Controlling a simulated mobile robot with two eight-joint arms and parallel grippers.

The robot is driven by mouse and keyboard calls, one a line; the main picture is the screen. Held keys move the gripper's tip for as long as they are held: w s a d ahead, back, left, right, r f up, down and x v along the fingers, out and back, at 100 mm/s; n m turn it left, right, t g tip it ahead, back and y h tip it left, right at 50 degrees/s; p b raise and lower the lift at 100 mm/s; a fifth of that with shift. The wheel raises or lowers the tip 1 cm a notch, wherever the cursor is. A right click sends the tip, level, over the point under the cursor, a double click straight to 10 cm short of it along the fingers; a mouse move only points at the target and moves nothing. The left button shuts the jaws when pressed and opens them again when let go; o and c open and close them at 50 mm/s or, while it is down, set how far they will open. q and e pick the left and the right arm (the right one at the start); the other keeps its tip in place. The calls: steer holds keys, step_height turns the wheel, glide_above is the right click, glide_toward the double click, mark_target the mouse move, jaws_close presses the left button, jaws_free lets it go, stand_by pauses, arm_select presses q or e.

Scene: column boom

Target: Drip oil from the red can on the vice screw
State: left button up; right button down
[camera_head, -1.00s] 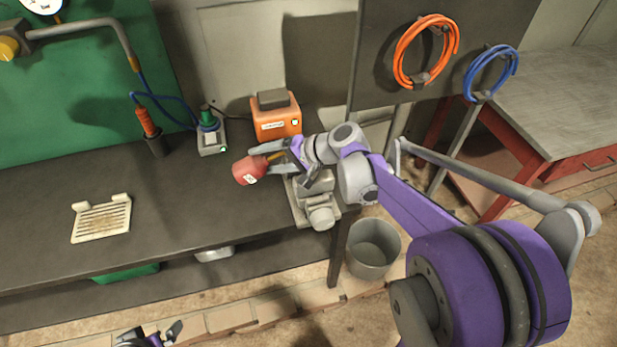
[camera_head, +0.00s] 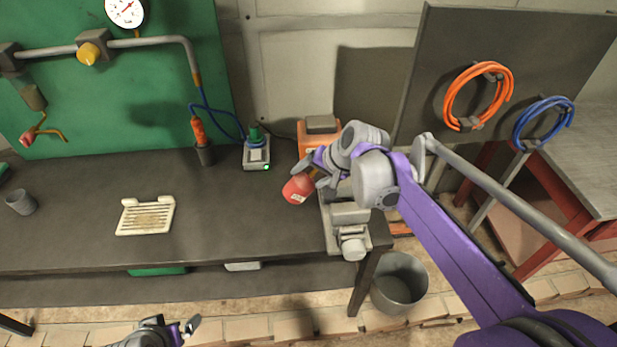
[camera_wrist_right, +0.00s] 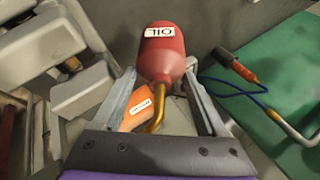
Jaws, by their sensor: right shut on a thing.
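The red oil can (camera_head: 298,188) is held by my right gripper (camera_head: 312,172), above the bench just left of the grey vice (camera_head: 350,228). Its brass spout points up and to the right in the head view; I cannot tell the can's exact tilt. In the right wrist view the can (camera_wrist_right: 162,58) sits between the fingers, its "OIL" label upside down and its brass spout (camera_wrist_right: 155,118) toward the palm. The vice (camera_wrist_right: 80,88) is to its left. The vice screw cannot be made out clearly. My left gripper (camera_head: 176,330) is partly visible at the bottom edge, away from the bench.
An orange box (camera_head: 318,134) stands behind the can. A green-topped device (camera_head: 256,154) and an orange-handled tool (camera_head: 199,134) are farther left. A cream slotted tray (camera_head: 146,217) lies on the bench (camera_head: 90,225). A grey bucket (camera_head: 399,283) stands below the vice.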

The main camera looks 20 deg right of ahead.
steer(key=r+h, duration=0.1)
steer(key=d+r+g+h+p, duration=0.1)
steer(key=r, duration=0.1)
steer(key=r+h+p, duration=0.1)
steer(key=r, duration=0.1)
steer(key=shift+s+d+n, duration=0.15)
steer(key=shift+n, duration=0.25)
steer(key=shift+d+r+g+h, duration=0.2)
steer(key=shift+r+g+h, duration=0.1)
steer(key=shift+h, duration=0.2)
steer(key=shift+s+d+r+h, duration=0.1)
steer(key=shift+d+r+h, duration=0.1)
steer(key=shift+r+h, duration=0.1)
steer(key=shift+s+d+r+n+g+h, duration=0.25)
steer(key=shift+s+r+n+g+h, duration=0.1)
steer(key=shift+r+h, duration=0.2)
arm_select(q)
steer(key=w+r, duration=0.2)
steer(key=r, duration=0.1)
steer(key=shift+r+t, duration=0.15)
steer(key=shift+t, duration=0.15)
arm_select(e)
steer(key=shift+w, duration=0.1)
